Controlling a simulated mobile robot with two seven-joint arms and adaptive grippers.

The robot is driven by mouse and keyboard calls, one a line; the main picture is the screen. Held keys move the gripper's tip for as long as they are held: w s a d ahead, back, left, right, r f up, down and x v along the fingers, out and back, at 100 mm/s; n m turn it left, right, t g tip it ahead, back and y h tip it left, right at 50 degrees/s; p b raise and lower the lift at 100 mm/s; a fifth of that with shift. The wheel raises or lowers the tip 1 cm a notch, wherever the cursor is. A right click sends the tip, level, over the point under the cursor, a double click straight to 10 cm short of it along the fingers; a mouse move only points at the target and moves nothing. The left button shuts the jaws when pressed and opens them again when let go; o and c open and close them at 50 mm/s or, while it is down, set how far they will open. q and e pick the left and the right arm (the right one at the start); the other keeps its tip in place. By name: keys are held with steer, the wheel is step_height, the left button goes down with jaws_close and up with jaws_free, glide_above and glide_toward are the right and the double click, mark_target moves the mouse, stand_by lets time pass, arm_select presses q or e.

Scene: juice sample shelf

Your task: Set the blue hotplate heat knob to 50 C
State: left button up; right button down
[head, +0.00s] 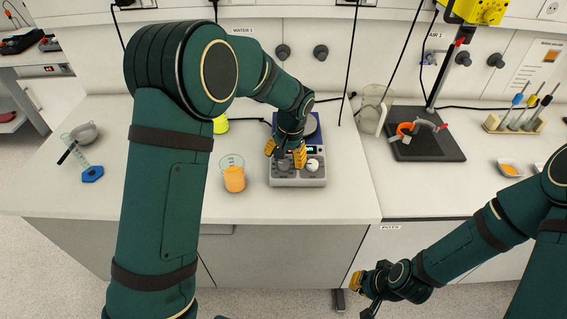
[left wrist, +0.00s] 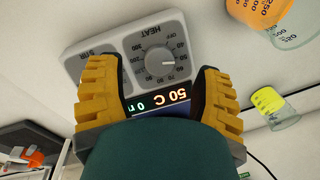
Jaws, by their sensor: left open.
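The blue hotplate (head: 300,180) stands on the bench with a grey control panel at its front. In the left wrist view its heat knob (left wrist: 158,61) is grey, with a white pointer aimed near the 50 mark. The display (left wrist: 165,103) reads 50 C and 0 r. My left gripper (head: 286,155) is open over the panel. Its yellow fingers (left wrist: 158,88) stand apart on either side of the knob, with visible gaps. The stir knob (head: 312,165) is white-topped; one finger hides it in the wrist view. My right gripper (head: 364,289) hangs low before the bench; its opening is unclear.
A beaker of orange juice (head: 233,178) stands close left of the hotplate. A stand with a dark base (head: 425,145) is to the right. The bench front is clear.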

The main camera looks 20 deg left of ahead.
arm_select(q)
step_height(320, 180, up, 8)
steer(key=d, duration=0.1)
steer(key=shift+s, duration=0.2)
steer(key=shift+d, duration=0.1)
stand_by(0.3)
